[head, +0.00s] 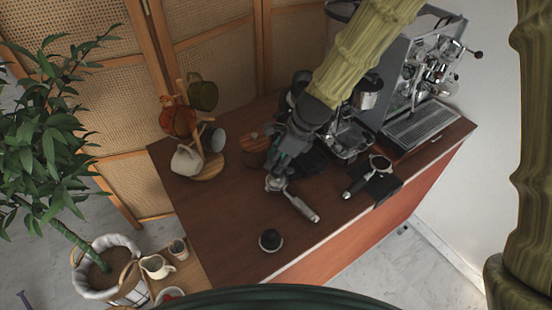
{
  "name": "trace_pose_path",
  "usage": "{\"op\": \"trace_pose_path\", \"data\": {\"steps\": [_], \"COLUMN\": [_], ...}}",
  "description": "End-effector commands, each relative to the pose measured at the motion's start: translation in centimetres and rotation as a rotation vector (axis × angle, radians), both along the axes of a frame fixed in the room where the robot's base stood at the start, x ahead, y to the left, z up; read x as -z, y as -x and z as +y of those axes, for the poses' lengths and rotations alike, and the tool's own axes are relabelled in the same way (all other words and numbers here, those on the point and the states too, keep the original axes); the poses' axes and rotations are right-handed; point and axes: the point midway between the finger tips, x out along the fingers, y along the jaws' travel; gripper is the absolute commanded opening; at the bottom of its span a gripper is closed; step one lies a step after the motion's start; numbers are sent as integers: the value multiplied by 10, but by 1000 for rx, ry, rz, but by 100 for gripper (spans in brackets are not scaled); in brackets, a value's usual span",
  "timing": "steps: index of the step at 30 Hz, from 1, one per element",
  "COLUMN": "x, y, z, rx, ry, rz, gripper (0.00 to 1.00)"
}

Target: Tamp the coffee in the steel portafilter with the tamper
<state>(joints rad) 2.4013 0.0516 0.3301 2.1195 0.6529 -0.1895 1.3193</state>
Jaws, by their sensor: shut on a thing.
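A steel portafilter (301,208) lies on the wooden counter, its grey handle pointing to the lower right. My gripper (276,168) points down right above its basket, at the handle's upper left end. My gripper is shut on what seems to be the tamper; the fingers hide most of it. I cannot tell whether it touches the coffee, and the coffee in the basket is hidden. A second portafilter (380,163) rests partly on a black mat (384,187) to the right.
A small round black-topped piece (270,241) stands alone near the counter's front edge. A mug tree (210,168) with several mugs and a wooden-lidded canister (254,149) stand left of my gripper. An espresso machine (420,125) is at the back right. The counter's front left is clear.

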Motion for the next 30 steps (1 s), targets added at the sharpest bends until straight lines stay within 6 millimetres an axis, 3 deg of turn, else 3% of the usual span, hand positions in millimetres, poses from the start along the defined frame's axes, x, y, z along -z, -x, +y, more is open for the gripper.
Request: {"op": "trace_pose_path", "data": {"steps": [30], "x": [6], "y": [1], "z": [0], "rx": [1], "ry": [1], "rz": [1], "gripper": [0]}}
